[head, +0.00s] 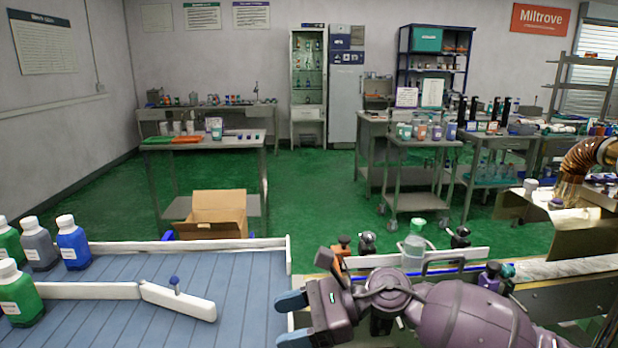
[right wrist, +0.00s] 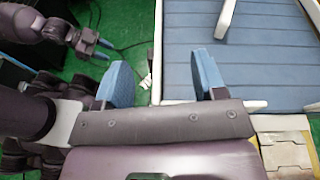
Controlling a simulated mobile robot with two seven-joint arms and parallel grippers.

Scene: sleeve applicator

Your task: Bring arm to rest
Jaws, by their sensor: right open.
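My right gripper (head: 291,320) reaches in from the lower right in the head view. Its two blue fingers are apart with nothing between them, over the right edge of the blue slatted table (head: 150,270). In the right wrist view, its fingers (right wrist: 164,72) stand open and empty beside the same table. My other arm's gripper (right wrist: 95,43) shows small at the upper left of that view, over the green floor. Its blue fingertips are too small to judge their gap. My left arm is out of the head view.
Several capped bottles, one of them blue (head: 73,243), stand at the table's left. A white guide rail (head: 178,302) lies across it. A clear bottle with a green cap (head: 414,245) stands by the line at right, behind my right arm. An open cardboard box (head: 213,215) is beyond the table.

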